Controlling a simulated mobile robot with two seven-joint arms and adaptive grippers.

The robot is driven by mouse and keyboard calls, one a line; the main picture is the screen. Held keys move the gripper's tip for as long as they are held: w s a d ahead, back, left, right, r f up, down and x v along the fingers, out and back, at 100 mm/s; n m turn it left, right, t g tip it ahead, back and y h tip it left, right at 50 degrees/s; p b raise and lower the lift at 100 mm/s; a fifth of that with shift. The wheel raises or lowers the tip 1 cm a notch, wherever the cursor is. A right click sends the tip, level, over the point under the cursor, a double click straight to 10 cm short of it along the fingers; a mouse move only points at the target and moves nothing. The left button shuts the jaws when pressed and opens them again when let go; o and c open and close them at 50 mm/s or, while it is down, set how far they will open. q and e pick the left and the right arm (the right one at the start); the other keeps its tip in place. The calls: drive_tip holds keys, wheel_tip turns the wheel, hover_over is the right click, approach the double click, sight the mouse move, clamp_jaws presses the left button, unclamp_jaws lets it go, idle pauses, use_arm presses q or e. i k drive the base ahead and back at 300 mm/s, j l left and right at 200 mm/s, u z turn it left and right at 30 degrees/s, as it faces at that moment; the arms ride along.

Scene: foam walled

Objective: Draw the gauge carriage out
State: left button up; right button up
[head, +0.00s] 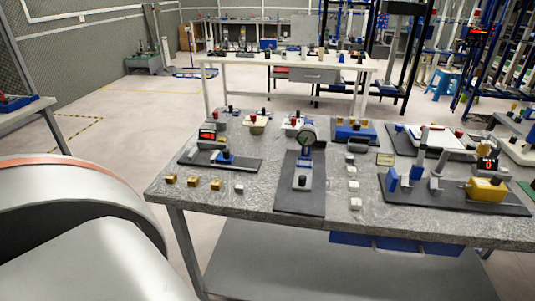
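On the grey worktable (260,203) stand several small gauge fixtures. The middle one has a dark base plate (298,203) running toward the near edge, a grey slide piece with a dark knob (302,180) on it, and a round dial (308,133) at its far end. The left one has a red-lit display (207,134) and a small blue block with a dark knob (225,155). The right one has a red display (487,164), blue blocks and a yellow block (486,189). I cannot tell for sure which part is the gauge carriage. Neither gripper is in view.
Small brass blocks (193,181) and white blocks (353,186) lie along the table. A blue drawer (400,248) hangs below the tabletop. A white bench (290,62) stands behind. The floor (110,125) is open to the left. A large pale rounded shape, probably mine, fills the lower left.

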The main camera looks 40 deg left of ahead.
sight(304, 170)
drive_tip(key=u, duration=1.1)
